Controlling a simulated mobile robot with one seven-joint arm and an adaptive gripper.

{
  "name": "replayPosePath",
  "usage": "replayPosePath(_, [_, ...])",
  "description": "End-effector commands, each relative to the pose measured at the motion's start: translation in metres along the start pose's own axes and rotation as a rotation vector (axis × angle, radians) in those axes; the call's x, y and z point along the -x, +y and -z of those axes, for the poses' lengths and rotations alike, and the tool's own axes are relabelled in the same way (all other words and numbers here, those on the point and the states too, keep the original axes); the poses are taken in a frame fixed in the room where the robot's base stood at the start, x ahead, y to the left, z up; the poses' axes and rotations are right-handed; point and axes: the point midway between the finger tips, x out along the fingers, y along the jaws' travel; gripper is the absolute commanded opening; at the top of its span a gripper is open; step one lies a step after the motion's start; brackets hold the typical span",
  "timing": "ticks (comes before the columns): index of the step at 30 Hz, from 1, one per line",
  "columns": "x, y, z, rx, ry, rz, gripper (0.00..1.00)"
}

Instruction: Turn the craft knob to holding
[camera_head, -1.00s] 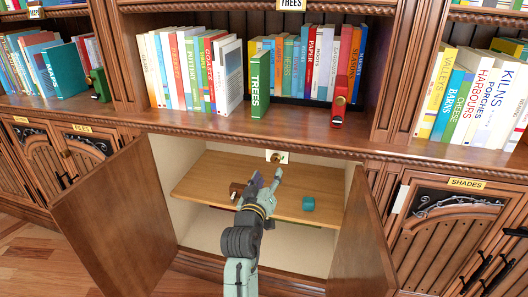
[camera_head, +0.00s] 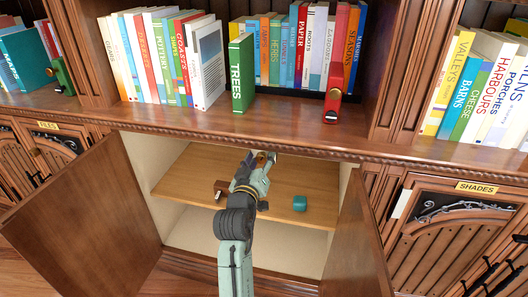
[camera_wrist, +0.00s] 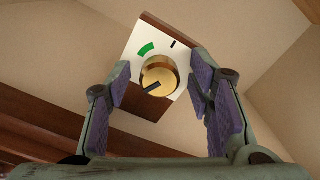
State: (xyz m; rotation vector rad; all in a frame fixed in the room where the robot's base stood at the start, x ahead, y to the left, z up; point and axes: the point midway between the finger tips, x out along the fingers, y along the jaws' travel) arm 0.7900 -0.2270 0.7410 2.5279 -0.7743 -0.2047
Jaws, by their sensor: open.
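The craft knob (camera_wrist: 158,78) is a round brass knob on a white plate (camera_wrist: 134,46), plain in the wrist view. The plate has a green patch at its upper left and a short black tick at its upper right. A dark line on the knob points to the lower left. My gripper (camera_wrist: 160,68) is open, with its purple-padded fingers on either side of the knob; I cannot tell whether they touch it. In the head view my gripper (camera_head: 258,160) reaches into the open cabinet under the upper ledge and hides most of the knob.
The left cabinet door (camera_head: 85,220) and the right one (camera_head: 357,245) stand open on either side of my arm. On the inner shelf (camera_head: 185,178) lie a teal block (camera_head: 299,203) and a brown item (camera_head: 221,188). A green TREES book (camera_head: 241,72) stands above.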

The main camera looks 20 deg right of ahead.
Motion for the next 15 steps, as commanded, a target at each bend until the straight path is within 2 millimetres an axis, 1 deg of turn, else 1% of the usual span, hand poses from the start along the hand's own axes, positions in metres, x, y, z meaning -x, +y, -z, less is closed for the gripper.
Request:
replayPosePath(11, [0.0013,-0.0004,0.0002,0.000,0.000,0.001,0.48])
replayPosePath(12, [0.0013,-0.0004,0.0002,0.000,0.000,0.001,0.47])
replayPosePath(15, [0.0012,-0.0003,0.0003,0.000,0.000,0.001,0.41])
